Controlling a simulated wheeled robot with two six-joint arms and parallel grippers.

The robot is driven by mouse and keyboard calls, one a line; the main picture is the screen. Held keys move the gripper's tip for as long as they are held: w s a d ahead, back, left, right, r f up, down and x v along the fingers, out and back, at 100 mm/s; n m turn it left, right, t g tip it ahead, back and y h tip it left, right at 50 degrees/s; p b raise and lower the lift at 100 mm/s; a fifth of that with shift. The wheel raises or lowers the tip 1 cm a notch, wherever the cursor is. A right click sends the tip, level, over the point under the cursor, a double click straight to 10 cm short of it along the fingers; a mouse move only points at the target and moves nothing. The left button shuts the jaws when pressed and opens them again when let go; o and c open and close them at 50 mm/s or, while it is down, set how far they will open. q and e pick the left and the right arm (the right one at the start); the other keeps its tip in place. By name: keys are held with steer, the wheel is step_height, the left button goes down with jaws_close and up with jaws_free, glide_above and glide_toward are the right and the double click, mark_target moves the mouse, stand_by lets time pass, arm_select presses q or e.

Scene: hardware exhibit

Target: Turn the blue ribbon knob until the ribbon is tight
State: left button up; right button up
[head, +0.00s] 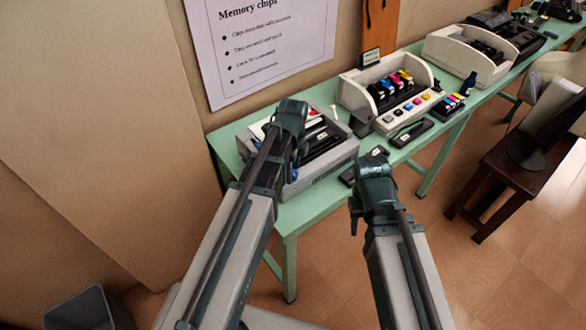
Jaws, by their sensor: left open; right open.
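A grey printer (336,163) with an open top and dark inner parts stands on the near end of the green table. A small blue spot, which looks like the blue ribbon knob (294,173), shows at its left side, just right of my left arm. My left gripper (291,122) is open over the printer's left part and hides some of it. Whether it touches the knob cannot be seen. My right gripper (371,178) is open and empty, right of the printer near the table's front edge. The ribbon's tightness cannot be made out.
The green table (227,140) runs back to the right. A cream printer (383,90) with coloured cartridges, a black flat object (411,133) and a second cream machine (466,48) stand along it. A dark wooden stool (515,172) is at the right. A grey bin (80,308) is lower left.

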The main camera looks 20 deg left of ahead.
arm_select(q)
step_height(320, 180, up, 13)
steer(key=p, duration=1.2)
steer(key=s+d+f+n+b, duration=0.2)
steer(key=s+d+n, duration=0.3)
steer(key=s+n, duration=0.2)
steer(key=s+d+f+n+y+b, duration=0.1)
steer(key=s+d+f+n+b, duration=0.1)
steer(key=s+d+n, duration=0.4)
steer(key=shift+s+f+n, duration=0.4)
steer(key=shift+s+n, duration=0.35)
steer(key=shift+n, duration=0.45)
